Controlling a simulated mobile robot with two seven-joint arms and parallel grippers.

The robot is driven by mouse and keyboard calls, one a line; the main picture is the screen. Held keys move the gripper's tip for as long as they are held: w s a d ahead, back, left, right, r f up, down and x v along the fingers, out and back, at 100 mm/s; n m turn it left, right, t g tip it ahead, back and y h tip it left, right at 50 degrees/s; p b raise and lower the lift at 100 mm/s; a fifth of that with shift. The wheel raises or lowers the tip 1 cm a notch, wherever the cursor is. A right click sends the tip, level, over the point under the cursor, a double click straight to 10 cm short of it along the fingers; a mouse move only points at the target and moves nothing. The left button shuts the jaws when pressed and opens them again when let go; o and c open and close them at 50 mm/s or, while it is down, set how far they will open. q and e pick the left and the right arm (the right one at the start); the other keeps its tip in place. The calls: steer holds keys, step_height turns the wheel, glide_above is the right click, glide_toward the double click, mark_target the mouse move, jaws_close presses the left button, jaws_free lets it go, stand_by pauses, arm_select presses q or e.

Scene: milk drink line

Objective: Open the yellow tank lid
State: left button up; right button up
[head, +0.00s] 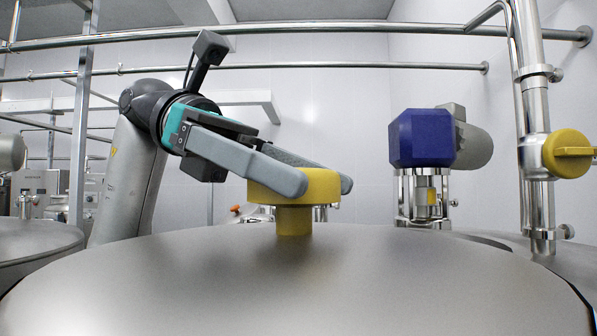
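A yellow knob (322,186) with a thick round head stands on a short yellow stem (294,220) at the far side of the large metal tank top (290,285). My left gripper (326,182) reaches in from the left, tilted down. Its near finger lies across the front of the knob's head and its far finger passes behind it, so the head is between them. I cannot tell whether both fingers press on it. The stem's foot meets the metal surface with no gap that I can see. My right gripper is not in view.
A blue motor housing (421,138) on a steel mount stands behind the tank to the right. A vertical steel pipe (537,120) with a yellow valve handle (569,153) rises at the right. Another tank (35,240) is at the left. The near metal surface is clear.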

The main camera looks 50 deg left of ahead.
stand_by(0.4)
arm_select(q)
steer(key=shift+s+a+r, duration=0.2)
steer(key=shift+a+r, duration=0.05)
steer(key=shift+a, duration=0.1)
steer(key=p+v, duration=0.6)
steer(key=v, duration=0.8)
steer(key=shift+a, duration=0.2)
